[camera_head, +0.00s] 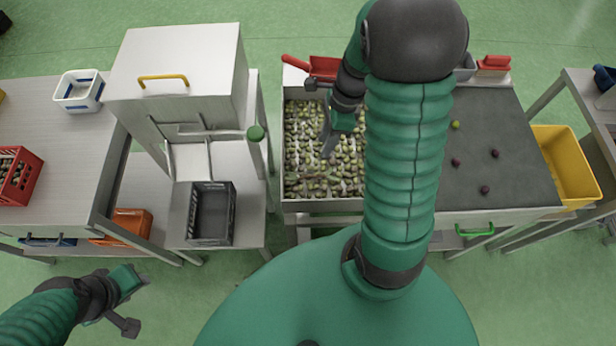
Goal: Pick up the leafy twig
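The leafy twig cannot be told apart with certainty among the green and dark olives in the metal sorting tray (285,150). My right gripper (328,148) points down over the olives (305,135) in the middle of this tray. Its fingers are small and seen from above, so whether they are open or shut is unclear. My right arm hides the right part of the tray. My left gripper (143,284) is over the floor at the lower left, away from the tables. No object shows at it, and its finger opening is unclear.
A dark belt (505,180) with a few olives lies right of the tray, then a yellow bin (565,165). A steel hopper box (180,65) and a grey crate (210,215) stand left. A red crate (30,178) and white crate (80,91) sit on the left table.

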